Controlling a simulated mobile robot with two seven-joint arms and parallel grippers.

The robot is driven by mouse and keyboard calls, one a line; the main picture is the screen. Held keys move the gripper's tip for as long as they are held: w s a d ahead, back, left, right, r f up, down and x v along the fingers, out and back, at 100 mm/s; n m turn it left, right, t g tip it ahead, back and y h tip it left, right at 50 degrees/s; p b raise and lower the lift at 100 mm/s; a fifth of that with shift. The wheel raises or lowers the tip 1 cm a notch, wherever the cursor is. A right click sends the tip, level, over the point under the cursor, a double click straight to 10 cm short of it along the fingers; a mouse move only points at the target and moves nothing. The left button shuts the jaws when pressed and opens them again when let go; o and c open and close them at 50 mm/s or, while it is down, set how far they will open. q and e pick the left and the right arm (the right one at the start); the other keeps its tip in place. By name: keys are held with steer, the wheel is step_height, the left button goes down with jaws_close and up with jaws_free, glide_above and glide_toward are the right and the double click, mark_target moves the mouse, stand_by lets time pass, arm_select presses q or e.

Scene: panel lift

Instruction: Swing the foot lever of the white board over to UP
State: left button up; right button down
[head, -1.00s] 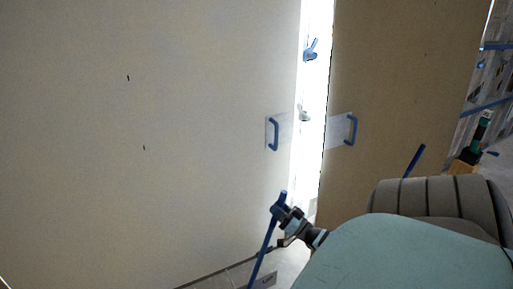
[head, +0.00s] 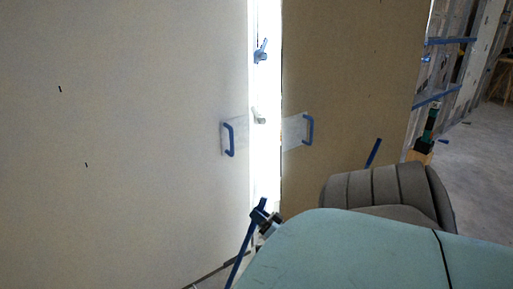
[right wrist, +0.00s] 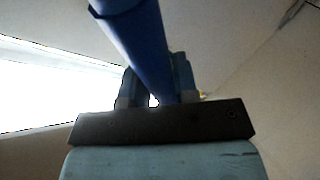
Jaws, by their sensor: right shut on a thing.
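The white board (head: 110,130) fills the left of the head view, with a blue pull handle (head: 230,139) near its right edge. Its blue foot lever (head: 240,255) leans, its top end to the right; its foot is cut off by the frame. My right gripper (head: 264,217) is shut on the lever near its top, partly hidden behind my own arm. In the right wrist view the blue lever (right wrist: 140,40) runs between the fingers (right wrist: 155,88). No UP marking is readable. My left gripper is not in view.
A brown board (head: 345,80) with a blue handle (head: 308,129) stands to the right, past a bright narrow gap (head: 265,150). Another blue lever (head: 374,153) shows at its lower right. Open concrete floor (head: 475,160) lies at the far right.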

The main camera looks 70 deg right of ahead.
steer(key=shift+s+d+f, duration=0.1)
steer(key=shift+s+d, duration=0.1)
steer(key=shift+d, duration=0.2)
steer(key=c, duration=1.1)
jaws_free()
steer(key=shift+c, duration=0.2)
steer(key=shift+o, duration=1.3)
steer(key=shift+s+d+f, duration=0.1)
steer(key=shift+s+f, duration=0.05)
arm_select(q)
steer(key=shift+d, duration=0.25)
arm_select(e)
steer(key=shift+s, duration=0.1)
arm_select(q)
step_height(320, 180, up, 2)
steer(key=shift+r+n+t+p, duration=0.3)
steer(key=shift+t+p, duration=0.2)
steer(key=shift+p, duration=0.55)
arm_select(e)
steer(key=v, duration=1.3)
steer(key=shift+s+a, duration=0.2)
steer(key=shift+a, duration=0.05)
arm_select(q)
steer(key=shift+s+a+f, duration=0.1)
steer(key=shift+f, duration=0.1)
arm_select(e)
steer(key=shift+f, duration=0.15)
